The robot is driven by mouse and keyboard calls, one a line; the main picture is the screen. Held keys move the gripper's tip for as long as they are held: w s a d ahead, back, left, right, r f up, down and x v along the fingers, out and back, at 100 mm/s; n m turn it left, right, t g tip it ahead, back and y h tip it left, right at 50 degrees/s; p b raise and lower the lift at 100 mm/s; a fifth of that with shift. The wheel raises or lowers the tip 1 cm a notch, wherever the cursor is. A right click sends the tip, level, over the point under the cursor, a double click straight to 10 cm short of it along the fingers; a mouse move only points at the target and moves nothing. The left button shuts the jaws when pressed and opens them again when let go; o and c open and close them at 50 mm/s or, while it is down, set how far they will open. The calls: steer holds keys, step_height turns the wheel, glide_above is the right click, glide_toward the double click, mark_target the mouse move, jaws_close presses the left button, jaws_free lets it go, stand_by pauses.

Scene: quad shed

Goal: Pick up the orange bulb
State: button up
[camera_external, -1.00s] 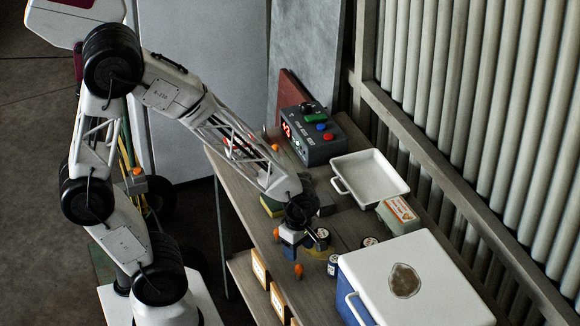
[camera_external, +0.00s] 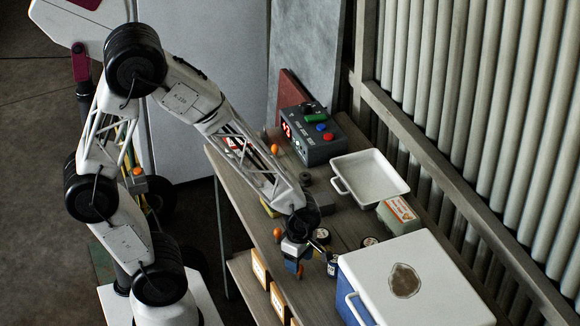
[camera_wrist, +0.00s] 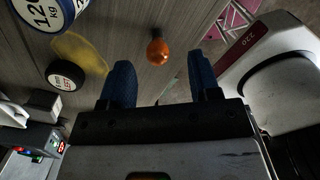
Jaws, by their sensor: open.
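The orange bulb (camera_wrist: 158,48) lies on the wooden table in the wrist view, its rounded end toward my gripper and its narrow base pointing away. My gripper (camera_wrist: 162,82) is open, with two blue fingertips apart. The bulb appears between and beyond the fingertips, with clear space on both sides. I cannot tell the exact height gap.
A small dark can (camera_external: 332,265) and a white-lidded blue cooler (camera_external: 415,270) stand to the right. A white tray (camera_external: 370,172) and a grey control box (camera_external: 312,137) are farther back.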

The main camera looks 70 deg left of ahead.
steer(key=shift+f, duration=0.2)
steer(key=shift+w+a+f, duration=0.1)
steer(key=shift+a+f, duration=0.05)
steer(key=shift+f, duration=2.4)
steer(key=shift+c, duration=0.2)
steer(key=c, duration=0.8)
